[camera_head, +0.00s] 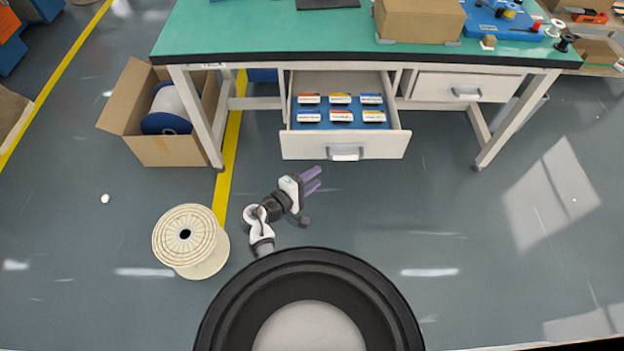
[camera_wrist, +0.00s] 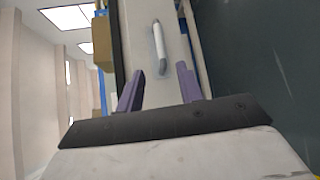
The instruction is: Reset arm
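My gripper (camera_head: 312,180) has purple fingers and points up and right toward the workbench in the head view. It is a little in front of the open drawer (camera_head: 343,147), below its handle and apart from it. In the wrist view my gripper (camera_wrist: 160,88) has its two fingers spread with nothing between them. A drawer front with a grey handle (camera_wrist: 159,48) shows beyond the fingertips. My arm is bent and short of the bench, above the floor.
The green-topped workbench (camera_head: 300,40) spans the back. The drawer holds several small labelled boxes. A closed drawer (camera_head: 466,89) is at right. A cream spool (camera_head: 190,241) stands left of my arm, and an open cardboard box (camera_head: 172,150) is behind it. Floor at right is clear.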

